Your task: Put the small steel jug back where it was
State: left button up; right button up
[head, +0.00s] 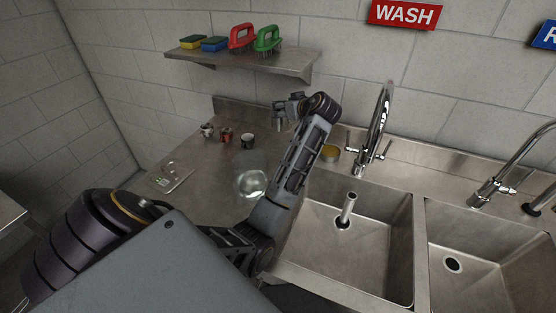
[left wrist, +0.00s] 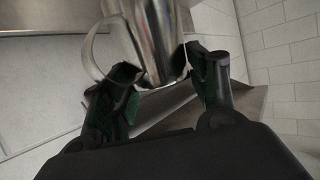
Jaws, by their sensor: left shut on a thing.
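My left gripper (head: 285,108) is at the back of the steel counter, near the wall and left of the first tap. In the left wrist view, its fingers (left wrist: 165,85) are shut on the small steel jug (left wrist: 150,40), a shiny metal body with a loop handle on the left. The top of the jug is cut off by the picture edge. In the head view the jug (head: 279,125) shows only partly below the gripper, so I cannot tell whether its base touches the counter. My right gripper is not in view.
Several small vessels stand left of the jug, including a red one (head: 227,135) and a dark-mouthed one (head: 247,141). A clear bowl (head: 251,182) and flat tray (head: 172,177) lie nearer. A yellow-filled pot (head: 330,153) stands by the tap (head: 378,125). A shelf (head: 245,62) overhangs; sinks (head: 345,245) lie right.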

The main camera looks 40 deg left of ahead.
aim_at(284, 122)
pick_arm(q)
jog(key=shift+s+a+r+n+g, duration=0.25)
jog(key=shift+r+n+g, duration=0.25)
jog(key=shift+n+g, duration=0.15)
jog(key=shift+n+g+y, duration=0.3)
jog(key=shift+n+g, duration=0.15)
jog(key=shift+g, duration=0.1)
jog(key=f+b, duration=0.1)
jog(key=f, duration=0.2)
jog(key=f+b, duration=0.1)
jog(key=f, duration=0.1)
jog(key=shift+s+f+b, duration=0.15)
jog(key=shift+s+b, duration=0.1)
jog(key=shift+b, duration=0.05)
jog(key=shift+f, duration=0.8)
notch_tip(284, 122, down, 6)
jog(key=shift+r, duration=0.2)
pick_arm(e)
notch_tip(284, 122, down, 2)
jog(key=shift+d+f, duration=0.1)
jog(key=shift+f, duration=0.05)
pick_arm(q)
jog(key=shift+f, duration=0.15)
